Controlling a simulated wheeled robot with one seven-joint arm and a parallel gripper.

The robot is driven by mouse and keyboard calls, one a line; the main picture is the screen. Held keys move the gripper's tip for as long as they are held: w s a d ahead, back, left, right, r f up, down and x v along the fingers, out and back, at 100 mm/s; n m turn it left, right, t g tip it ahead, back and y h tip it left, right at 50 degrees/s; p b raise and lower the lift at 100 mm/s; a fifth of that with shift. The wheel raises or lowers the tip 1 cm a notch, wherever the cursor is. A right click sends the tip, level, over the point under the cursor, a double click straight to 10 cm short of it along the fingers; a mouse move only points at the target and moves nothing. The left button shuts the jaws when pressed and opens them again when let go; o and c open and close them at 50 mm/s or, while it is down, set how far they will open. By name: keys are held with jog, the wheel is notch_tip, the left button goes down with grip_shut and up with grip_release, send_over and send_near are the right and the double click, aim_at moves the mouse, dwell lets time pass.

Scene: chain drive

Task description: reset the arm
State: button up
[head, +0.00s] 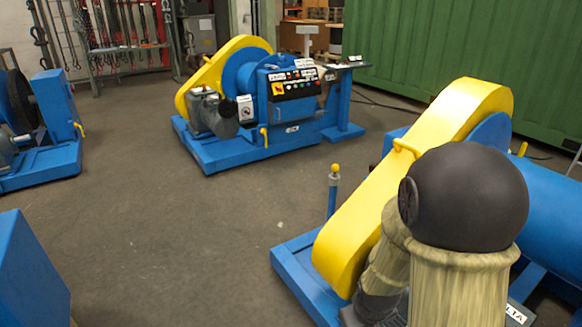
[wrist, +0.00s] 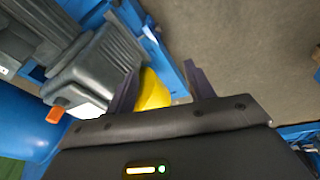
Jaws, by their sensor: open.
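My gripper (wrist: 161,72) shows in the wrist view with its two dark fingers spread apart and nothing held between them. A small piece of yellow machine part (wrist: 153,92) shows behind the fingers, and I cannot tell how far off it is. A grey ribbed motor-like housing (wrist: 95,65) lies to the left of the left finger. In the head view my arm, with a dark rounded joint and pale fabric sleeves, stands in front of the near machine's yellow chain guard (head: 400,185). My gripper is hidden in the head view.
A second blue machine (head: 290,108) with a yellow guard and control panel stands at the back. Another blue machine (head: 60,105) is at the left edge. A blue post (head: 333,195) rises beside the near guard. The concrete floor (head: 180,235) between them is clear.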

jog(key=s+r+m+p, duration=0.1)
jog(key=s+r+p, duration=0.1)
jog(key=r+p, duration=1.1)
jog(key=s+r+m+p, duration=0.2)
jog(key=r+p, duration=1.1)
jog(key=r, duration=0.7)
jog(key=shift+s+a+r, duration=0.2)
jog(key=shift+a+r, duration=0.15)
jog(key=shift+a, duration=0.05)
